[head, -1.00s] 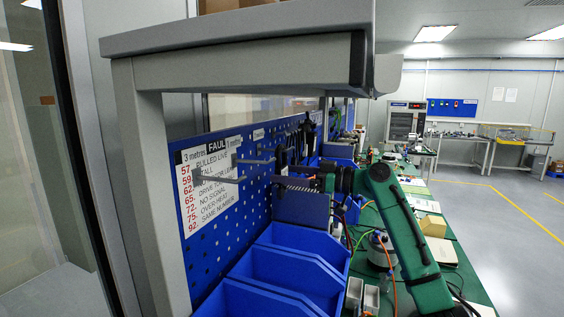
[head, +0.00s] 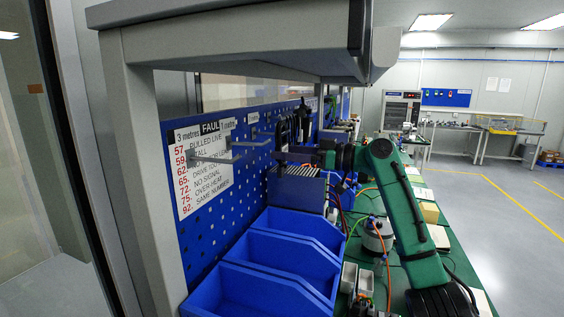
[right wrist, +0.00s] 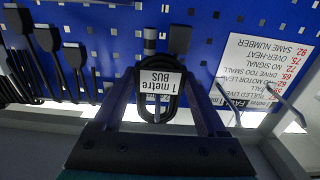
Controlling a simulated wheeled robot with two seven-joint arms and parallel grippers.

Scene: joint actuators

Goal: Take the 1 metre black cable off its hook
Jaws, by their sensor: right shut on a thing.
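The black cable (right wrist: 177,101) is a coil with a white label reading "1 metre BUS" (right wrist: 159,83); the label is upside down in the right wrist view. The coil lies between the two fingers of my right gripper (right wrist: 160,108), which is shut on it. A black plug (right wrist: 180,39) shows above the coil, against the blue pegboard. In the head view my right gripper (head: 297,165) reaches left to the board from the green arm; the cable is hard to make out there. Whether the coil still hangs on its hook cannot be told. My left gripper is out of view.
Empty grey hooks (head: 222,158) stick out of the pegboard (head: 208,240) beside a fault list (head: 204,172). Other black cables (right wrist: 50,55) hang close by in the right wrist view. Blue bins (head: 285,258) stand below; a grey shelf (head: 230,45) overhangs.

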